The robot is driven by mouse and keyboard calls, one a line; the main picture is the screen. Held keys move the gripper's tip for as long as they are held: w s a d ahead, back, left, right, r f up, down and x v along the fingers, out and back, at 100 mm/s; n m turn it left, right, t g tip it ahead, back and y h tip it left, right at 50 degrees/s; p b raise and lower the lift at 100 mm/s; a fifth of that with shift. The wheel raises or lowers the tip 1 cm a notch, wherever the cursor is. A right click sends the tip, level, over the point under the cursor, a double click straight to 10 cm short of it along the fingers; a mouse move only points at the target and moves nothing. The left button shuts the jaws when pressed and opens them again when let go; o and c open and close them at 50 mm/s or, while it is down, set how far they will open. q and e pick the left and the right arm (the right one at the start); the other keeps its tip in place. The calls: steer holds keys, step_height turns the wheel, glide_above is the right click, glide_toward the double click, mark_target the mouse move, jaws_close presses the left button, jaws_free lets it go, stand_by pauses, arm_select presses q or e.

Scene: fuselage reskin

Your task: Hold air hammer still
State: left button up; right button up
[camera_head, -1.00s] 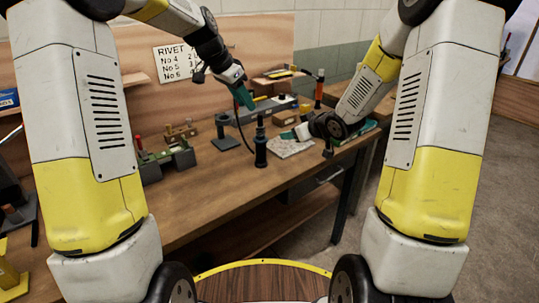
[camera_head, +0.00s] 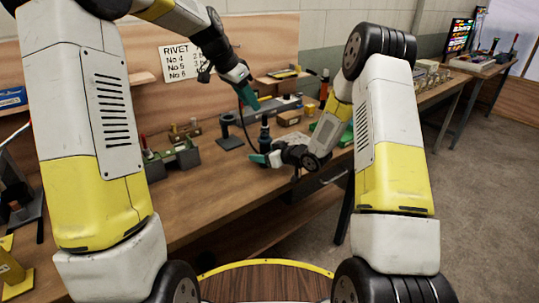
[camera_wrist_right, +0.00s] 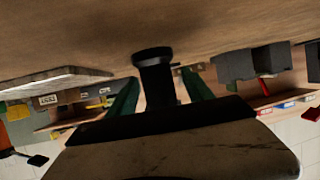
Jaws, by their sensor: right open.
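A dark upright cylinder (camera_head: 265,135), apparently the air hammer, stands on the workbench in the head view. My right gripper (camera_head: 264,158) is low beside it with its teal fingers open. In the right wrist view the dark cylinder (camera_wrist_right: 155,75) lies between the two green fingers of my right gripper (camera_wrist_right: 160,95), with gaps showing at its sides. My left gripper (camera_head: 252,102) points down just above and left of the cylinder. Its fingers overlap in view, so I cannot see whether they hold anything. A thin dark hose (camera_head: 241,125) hangs near it.
The workbench (camera_head: 215,195) is clear in front. A grey-green fixture (camera_head: 175,158) and a black stand (camera_head: 229,130) are to the left. A small brown box (camera_head: 289,118) and grey block (camera_head: 277,105) lie behind. A rivet sign (camera_head: 183,62) hangs on the backboard.

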steer(key=shift+x, duration=0.9)
jaws_close()
arm_select(q)
steer(key=shift+c, duration=0.3)
arm_select(e)
steer(key=shift+d, duration=0.1)
stand_by(0.4)
arm_select(q)
steer(key=shift+c, duration=0.4)
steer(key=r+m+g+y, duration=0.1)
steer(key=m+g+y, duration=0.2)
steer(key=m, duration=0.2)
glide_above(265, 115)
steer(key=shift+a, duration=0.25)
steer(key=shift+w+d+r+m+y, duration=0.2)
steer(key=shift+r+m+y, duration=0.1)
steer(key=shift+m+y, duration=0.3)
steer(key=shift+s+f, duration=0.1)
steer(key=shift+f, duration=4.3)
